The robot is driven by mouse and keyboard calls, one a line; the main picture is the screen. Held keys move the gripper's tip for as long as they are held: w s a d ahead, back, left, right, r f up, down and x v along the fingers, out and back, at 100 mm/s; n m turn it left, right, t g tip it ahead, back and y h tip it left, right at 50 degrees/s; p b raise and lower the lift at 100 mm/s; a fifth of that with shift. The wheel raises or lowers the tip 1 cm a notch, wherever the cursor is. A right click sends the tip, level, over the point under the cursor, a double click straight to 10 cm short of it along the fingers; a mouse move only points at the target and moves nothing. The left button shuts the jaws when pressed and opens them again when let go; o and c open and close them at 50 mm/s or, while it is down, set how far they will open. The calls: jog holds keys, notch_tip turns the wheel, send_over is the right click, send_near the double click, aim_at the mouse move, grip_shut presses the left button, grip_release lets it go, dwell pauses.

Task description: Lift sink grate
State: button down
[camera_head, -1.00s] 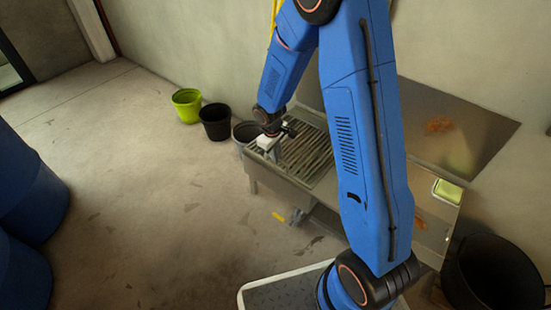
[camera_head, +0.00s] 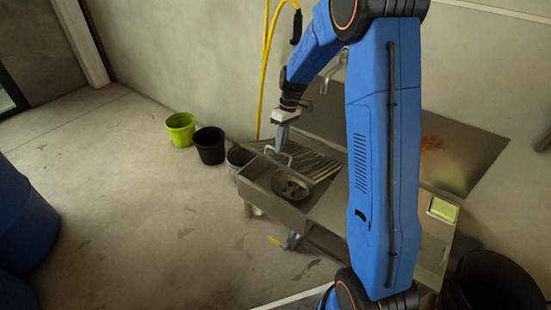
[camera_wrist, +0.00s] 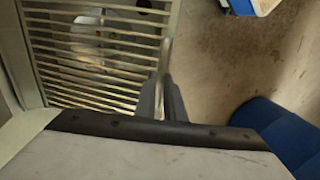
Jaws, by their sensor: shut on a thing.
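The sink grate (camera_head: 318,164) is a set of parallel metal bars in a frame. In the head view it is tilted up over the sink (camera_head: 257,185), its near side raised and the basin showing below. The wrist view also shows the grate (camera_wrist: 95,57), with the basin visible between its bars. My gripper (camera_head: 281,150) is at the grate's raised near-left edge, shut on it. In the wrist view my gripper (camera_wrist: 165,90) has its fingers together at the grate's right edge. Part of the grate is hidden behind my arm.
A green bucket (camera_head: 180,129), a black bucket (camera_head: 209,145) and a grey bucket (camera_head: 238,157) stand left of the sink. A yellow hose (camera_head: 264,70) hangs behind. A sponge tray (camera_head: 442,209) lies on the counter at right.

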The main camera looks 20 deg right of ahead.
jog(key=w+d+r, duration=0.2)
jog(key=d+r, duration=0.1)
jog(key=r, duration=0.1)
jog(key=shift+w+d+r, duration=0.2)
jog(key=shift+w+d, duration=0.05)
jog(key=shift+d, duration=0.05)
jog(key=c, duration=1.8)
grip_release()
jog(key=shift+d+f, duration=0.1)
jog(key=shift+f, duration=0.05)
jog(key=shift+c, duration=0.2)
jog(key=v, duration=1.7)
jog(key=shift+w+d, duration=0.3)
jog(key=shift+w, duration=0.05)
